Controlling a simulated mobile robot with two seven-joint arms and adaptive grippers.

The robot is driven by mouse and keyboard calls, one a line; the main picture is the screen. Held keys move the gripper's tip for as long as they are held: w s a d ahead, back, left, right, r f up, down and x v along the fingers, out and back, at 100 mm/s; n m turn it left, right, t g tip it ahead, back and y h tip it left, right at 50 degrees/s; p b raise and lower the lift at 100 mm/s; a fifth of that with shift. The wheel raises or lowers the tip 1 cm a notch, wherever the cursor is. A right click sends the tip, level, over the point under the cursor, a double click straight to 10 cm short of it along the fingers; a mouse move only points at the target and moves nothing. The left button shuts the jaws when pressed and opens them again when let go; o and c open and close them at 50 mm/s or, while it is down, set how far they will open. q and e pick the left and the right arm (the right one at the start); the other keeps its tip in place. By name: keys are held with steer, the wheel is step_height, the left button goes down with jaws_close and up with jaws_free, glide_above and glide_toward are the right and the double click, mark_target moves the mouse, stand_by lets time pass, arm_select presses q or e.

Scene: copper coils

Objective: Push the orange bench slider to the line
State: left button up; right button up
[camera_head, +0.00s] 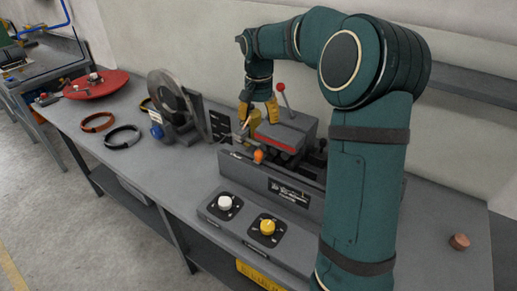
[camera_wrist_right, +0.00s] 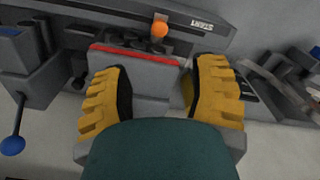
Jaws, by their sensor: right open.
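The orange slider knob (camera_head: 258,156) sits at the top edge of the grey bench machine's front panel (camera_head: 290,190), towards its left end. It also shows in the right wrist view (camera_wrist_right: 159,29), at the top centre, beside the "START" label (camera_wrist_right: 202,22). My right gripper (camera_head: 258,113) has yellow fingers and is above and behind the knob, apart from it. In the right wrist view its fingers (camera_wrist_right: 160,95) are spread, with a grey block (camera_wrist_right: 137,78) with a red strip seen between them. I cannot make out the line. My left gripper is not in view.
A red-balled lever (camera_head: 280,88) stands behind the block. A white knob (camera_head: 225,202) and a yellow knob (camera_head: 267,227) are in front. A metal wheel (camera_head: 165,97), coils (camera_head: 122,137) and a red disc (camera_head: 96,84) lie left. The right bench holds a small copper piece (camera_head: 459,242).

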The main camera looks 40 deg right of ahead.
mark_target(259, 151)
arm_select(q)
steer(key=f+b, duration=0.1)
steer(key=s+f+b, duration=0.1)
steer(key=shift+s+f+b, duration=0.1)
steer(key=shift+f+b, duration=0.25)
arm_select(e)
step_height(259, 151, down, 14)
steer(key=shift+s+a+r, duration=0.1)
steer(key=shift+s+r, duration=0.05)
steer(key=shift+r, duration=0.05)
jaws_close()
